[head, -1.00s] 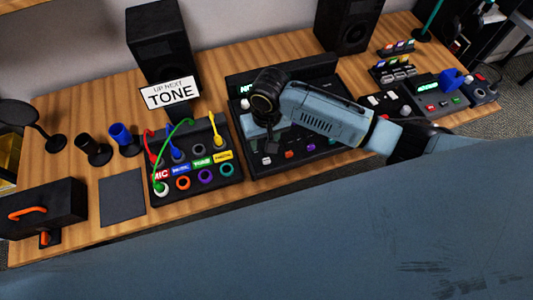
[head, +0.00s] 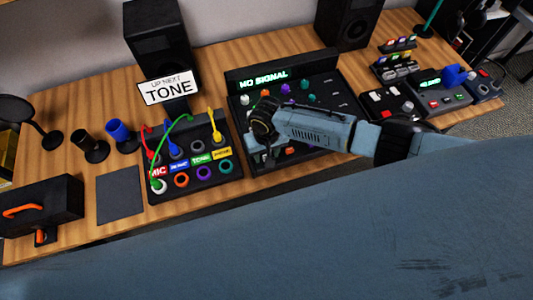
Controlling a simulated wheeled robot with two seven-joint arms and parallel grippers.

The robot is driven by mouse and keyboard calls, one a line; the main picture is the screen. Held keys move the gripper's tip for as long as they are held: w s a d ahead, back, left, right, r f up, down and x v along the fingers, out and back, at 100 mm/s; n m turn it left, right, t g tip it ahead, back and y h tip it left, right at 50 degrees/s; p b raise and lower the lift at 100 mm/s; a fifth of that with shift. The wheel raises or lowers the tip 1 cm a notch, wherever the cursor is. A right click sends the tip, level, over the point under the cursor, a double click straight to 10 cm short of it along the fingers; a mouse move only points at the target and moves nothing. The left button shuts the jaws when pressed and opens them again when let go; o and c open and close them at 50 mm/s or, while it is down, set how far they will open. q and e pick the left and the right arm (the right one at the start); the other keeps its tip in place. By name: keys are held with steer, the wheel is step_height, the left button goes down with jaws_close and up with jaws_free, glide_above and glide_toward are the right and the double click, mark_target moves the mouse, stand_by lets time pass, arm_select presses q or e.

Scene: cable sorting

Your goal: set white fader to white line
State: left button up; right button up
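The black mixer panel (head: 335,88) stands in the middle of the table, with a lit display (head: 264,77) reading NO SIGNAL. A white cap (head: 245,103) shows at its upper left, beside several coloured knobs. My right gripper (head: 266,155) comes in from the right and points down over the panel's front left part. Its wrist and fingers hide the front left corner, where the white fader would be. The fader and its white line cannot be made out. The fingertips are too small and covered to tell open from shut. My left gripper is out of view.
A patch box (head: 208,180) with coloured cables stands left of the panel, below a TONE sign (head: 170,88). Two speakers (head: 158,45) stand behind. Small control boxes (head: 388,103) sit to the right. A dark mat (head: 120,195) lies at the left front.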

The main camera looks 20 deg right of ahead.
steer(key=shift+f, duration=0.2)
jaws_close()
